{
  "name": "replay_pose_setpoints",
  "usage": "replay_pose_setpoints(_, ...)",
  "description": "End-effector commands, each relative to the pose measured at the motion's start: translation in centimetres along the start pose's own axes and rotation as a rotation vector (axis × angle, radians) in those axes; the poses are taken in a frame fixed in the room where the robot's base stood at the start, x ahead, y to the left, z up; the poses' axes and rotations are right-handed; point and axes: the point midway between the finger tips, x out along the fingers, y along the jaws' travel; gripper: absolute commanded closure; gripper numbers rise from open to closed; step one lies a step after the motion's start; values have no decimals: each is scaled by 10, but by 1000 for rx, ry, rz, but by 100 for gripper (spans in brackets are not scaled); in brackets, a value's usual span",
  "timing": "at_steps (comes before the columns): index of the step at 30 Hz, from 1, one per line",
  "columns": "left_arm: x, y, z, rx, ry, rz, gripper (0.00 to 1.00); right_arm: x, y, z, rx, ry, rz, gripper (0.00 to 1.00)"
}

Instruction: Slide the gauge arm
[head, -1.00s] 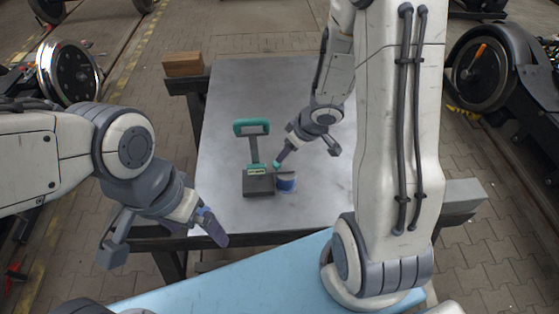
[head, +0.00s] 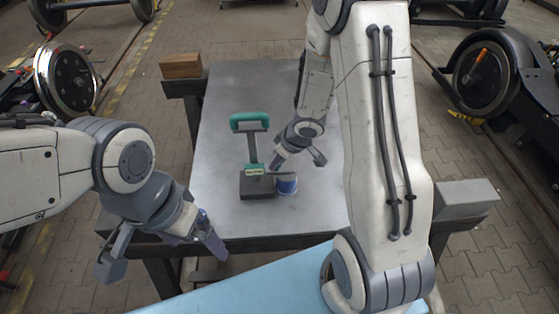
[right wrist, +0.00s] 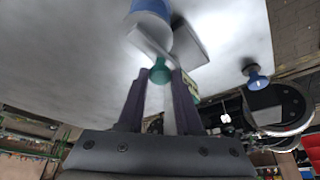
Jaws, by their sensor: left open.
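The gauge stands on the metal table, with a dark base block (head: 257,187), an upright post and a green handle (head: 250,122) on top. A thin flat gauge arm (head: 284,173) extends right from it over a blue and white cylinder (head: 287,186). In the right wrist view a green knob (right wrist: 159,71) lies between the fingertips of my right gripper (right wrist: 160,78); the fingers are apart, and contact is unclear. In the head view my right gripper (head: 277,163) hides the knob. My left gripper (head: 207,243) is open and empty near the table's front left edge.
The metal table (head: 225,90) is mostly clear around the gauge. A brown block (head: 181,66) sits at its far left corner and a grey box (head: 466,198) is at the right. A light blue surface (head: 235,285) lies in front. Wheelsets stand on both sides.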

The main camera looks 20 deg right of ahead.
Motion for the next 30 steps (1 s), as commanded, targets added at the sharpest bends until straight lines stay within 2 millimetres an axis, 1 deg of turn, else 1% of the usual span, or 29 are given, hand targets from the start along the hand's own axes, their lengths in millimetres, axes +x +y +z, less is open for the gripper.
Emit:
replay_pose_setpoints(1, 0, 0, 0, 0, 0, 0, 0, 0, 0, 0, 0, 0, 0, 90)
replay_pose_setpoints(2, 0, 0, 0, 0, 0, 0, 0, 0, 0, 0, 0, 0, 0, 100)
replay_pose_setpoints(30, 0, 0, 0, 0, 0, 0, 0, 0, 0, 1, 0, -1, -1, 100)
